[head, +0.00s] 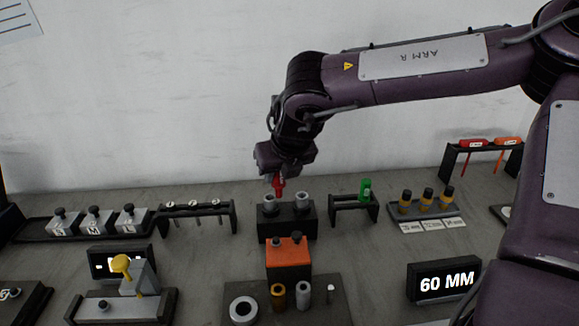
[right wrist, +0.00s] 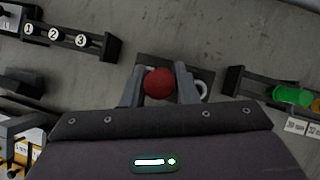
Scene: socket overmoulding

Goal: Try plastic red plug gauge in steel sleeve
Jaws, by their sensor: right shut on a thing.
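My right gripper (head: 277,176) is shut on the red plug gauge (head: 280,187), which hangs below the fingers above the back of the bench. In the right wrist view the plug's round red end (right wrist: 159,82) sits between the two fingers (right wrist: 159,88). In the head view the plug is just above and behind a dark block with two grey-topped posts (head: 285,222); I cannot tell if it touches anything. A silver sleeve (head: 303,296), which looks like the steel one, stands on the front tray beside a brass-coloured sleeve (head: 278,298). My left gripper is not in view.
A green plug gauge (head: 365,190) stands in a dark rack to the right. An orange block (head: 287,257) stands in front of the dark block. A grey ring (head: 243,309) lies on the front tray. A "60 MM" display (head: 446,282) stands at right. A yellow-knobbed fixture (head: 122,265) stands left.

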